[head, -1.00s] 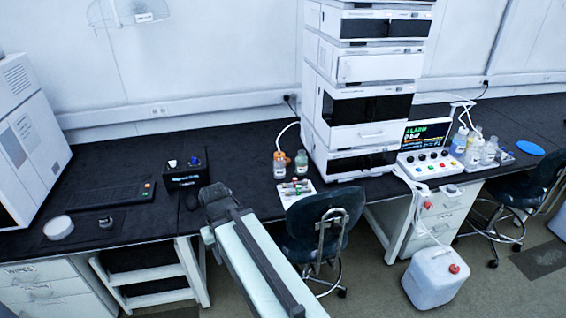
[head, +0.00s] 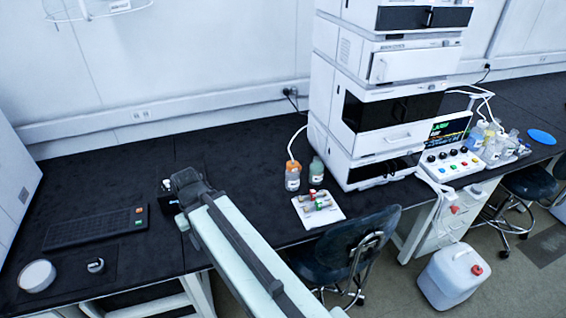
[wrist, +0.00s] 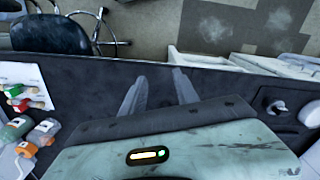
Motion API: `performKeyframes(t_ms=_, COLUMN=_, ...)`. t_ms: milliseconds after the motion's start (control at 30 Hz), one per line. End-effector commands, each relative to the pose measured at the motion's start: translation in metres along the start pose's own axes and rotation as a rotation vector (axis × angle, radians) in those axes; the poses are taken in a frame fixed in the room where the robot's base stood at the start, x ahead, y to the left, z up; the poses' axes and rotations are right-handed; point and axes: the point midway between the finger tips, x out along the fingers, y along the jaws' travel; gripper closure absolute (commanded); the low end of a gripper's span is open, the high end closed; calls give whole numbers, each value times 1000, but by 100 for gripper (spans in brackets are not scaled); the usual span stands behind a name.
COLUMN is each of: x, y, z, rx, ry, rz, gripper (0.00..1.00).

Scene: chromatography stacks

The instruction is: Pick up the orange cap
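The orange cap (head: 292,165) sits on an upright labelled bottle (head: 292,181) on the black bench, left of the instrument stack. A white tube runs down to it. In the wrist view, orange-topped items show at the left edge, one an orange top (wrist: 27,149), but I cannot tell surely which is the cap. My gripper (wrist: 160,92) has its two fingers apart with nothing between them, over the dark bench.
A greenish bottle (head: 316,170) stands right beside the orange-capped one. A white tray (head: 334,216) with several vials lies in front. The tall instrument stack (head: 385,105) is at right. A chair (head: 345,248) stands at the bench front. A keyboard (head: 95,228) lies left.

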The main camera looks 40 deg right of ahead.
Motion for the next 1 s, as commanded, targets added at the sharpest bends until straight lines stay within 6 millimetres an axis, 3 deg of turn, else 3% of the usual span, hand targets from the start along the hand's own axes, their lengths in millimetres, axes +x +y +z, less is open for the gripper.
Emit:
performKeyframes(t_ms=267, x=0, y=0, z=0, rx=0, ry=0, rz=0, gripper=64)
performKeyframes(t_ms=400, x=-1, y=15, z=-14, rx=-21, ry=0, rz=0, gripper=28)
performKeyframes(t_ms=467, x=-2, y=48, z=-33, rx=-51, ry=0, rz=1, gripper=28)
performKeyframes(t_ms=567, x=-4, y=120, z=-75, rx=-158, ry=0, rz=0, gripper=28)
performKeyframes(t_ms=600, x=-4, y=153, z=-89, rx=-209, ry=0, rz=0, gripper=28)
performKeyframes(t_ms=700, x=-6, y=227, z=-109, rx=-321, ry=0, rz=0, gripper=28)
performKeyframes(t_ms=1000, x=-8, y=389, z=-122, rx=-548, ry=0, rz=0, gripper=28)
